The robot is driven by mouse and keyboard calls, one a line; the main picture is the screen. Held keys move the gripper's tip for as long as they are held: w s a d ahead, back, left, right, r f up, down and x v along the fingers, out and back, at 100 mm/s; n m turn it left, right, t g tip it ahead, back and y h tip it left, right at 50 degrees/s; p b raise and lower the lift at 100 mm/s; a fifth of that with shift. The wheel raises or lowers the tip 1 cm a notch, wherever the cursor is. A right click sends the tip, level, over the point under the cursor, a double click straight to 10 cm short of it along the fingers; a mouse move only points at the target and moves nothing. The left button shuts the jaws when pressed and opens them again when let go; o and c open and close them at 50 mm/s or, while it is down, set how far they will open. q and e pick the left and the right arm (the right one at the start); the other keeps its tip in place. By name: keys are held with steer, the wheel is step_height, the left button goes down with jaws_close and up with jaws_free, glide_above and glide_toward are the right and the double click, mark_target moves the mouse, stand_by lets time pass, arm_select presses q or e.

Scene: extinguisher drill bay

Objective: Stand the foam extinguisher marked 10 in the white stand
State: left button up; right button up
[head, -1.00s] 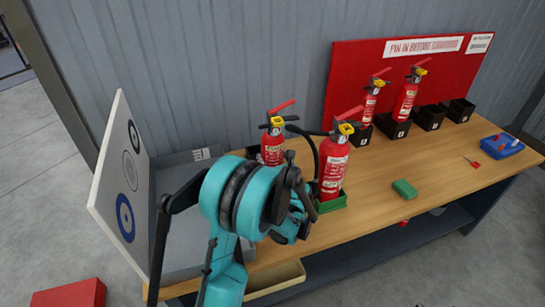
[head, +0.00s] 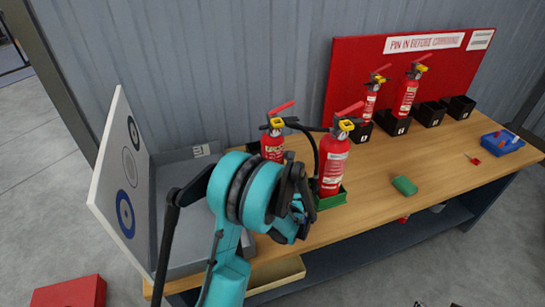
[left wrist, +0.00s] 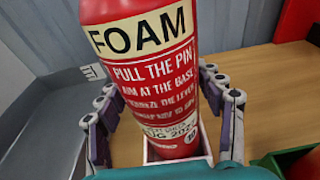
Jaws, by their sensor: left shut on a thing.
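The foam extinguisher (left wrist: 145,70), a red cylinder with a cream FOAM label and a small 10 low on its body, fills the left wrist view. In the head view its upper part (head: 272,146) shows behind my teal left arm. My left gripper (left wrist: 158,88) is shut on its body, a finger on each side. The white stand (left wrist: 150,154) shows as pale edges around the extinguisher's foot; the foot looks within its rim, but whether it rests on the bottom is hidden. Small dark shapes at the head view's bottom edge may be my right gripper.
Close right, another red extinguisher (head: 331,170) stands in a green stand (head: 335,200). More extinguishers (head: 406,95) stand in black stands by a red board (head: 345,85). A green block (head: 404,186) and blue tray (head: 502,143) lie on the bench. A grey tray (head: 185,180) is left.

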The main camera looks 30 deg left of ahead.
arm_select(q)
steer(key=shift+f, duration=0.75)
stand_by(0.4)
stand_by(0.4)
steer(key=o, duration=1.9)
steer(key=shift+r, duration=0.1)
steer(key=v, duration=1.2)
